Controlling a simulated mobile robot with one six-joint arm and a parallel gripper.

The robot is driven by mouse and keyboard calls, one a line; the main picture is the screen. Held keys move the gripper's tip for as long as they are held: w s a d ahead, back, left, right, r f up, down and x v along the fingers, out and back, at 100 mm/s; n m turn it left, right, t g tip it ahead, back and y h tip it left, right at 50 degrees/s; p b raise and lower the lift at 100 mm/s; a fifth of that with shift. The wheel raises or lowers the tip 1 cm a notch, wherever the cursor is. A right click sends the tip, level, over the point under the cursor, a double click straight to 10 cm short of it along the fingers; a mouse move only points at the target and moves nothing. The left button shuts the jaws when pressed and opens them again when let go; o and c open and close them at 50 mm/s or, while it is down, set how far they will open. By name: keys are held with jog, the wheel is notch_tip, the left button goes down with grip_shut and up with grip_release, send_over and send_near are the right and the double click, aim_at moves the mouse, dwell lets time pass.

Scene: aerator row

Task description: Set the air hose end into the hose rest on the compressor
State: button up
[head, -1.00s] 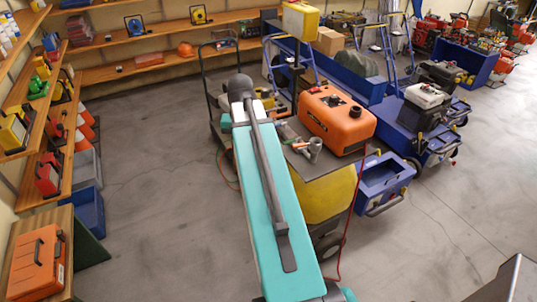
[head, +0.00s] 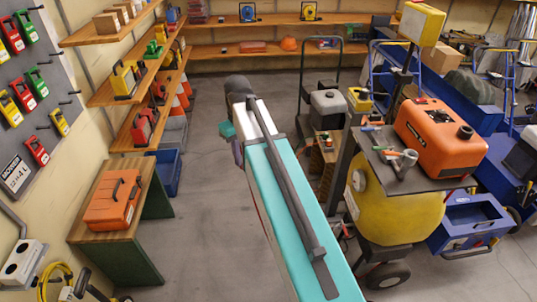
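The compressor has a yellow tank (head: 402,218) with a dark grey top plate (head: 440,183), standing right of my arm. On the plate is a grey upright holder (head: 404,163) with a slanted side piece, which looks like the hose rest. Small orange and green-tipped pieces (head: 388,153) lie beside it; I cannot tell whether one is the air hose end. An orange machine (head: 440,135) sits behind them. My teal arm reaches forward left of the compressor.
A wooden bench with an orange case (head: 113,200) stands at the left, below shelves (head: 110,95) of tools. A hand truck (head: 318,90) and a small engine stand behind the compressor. A blue open box (head: 468,222) is at its right. The floor left of my arm is clear.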

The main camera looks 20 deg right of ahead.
jog(key=w+a+f+n, duration=0.1)
jog(key=a+n, duration=0.1)
jog(key=a, duration=0.4)
jog(key=shift+w+n+b, duration=0.15)
jog(key=shift+n+b, duration=0.15)
jog(key=shift+b, duration=0.15)
jog(key=shift+d+f, duration=0.1)
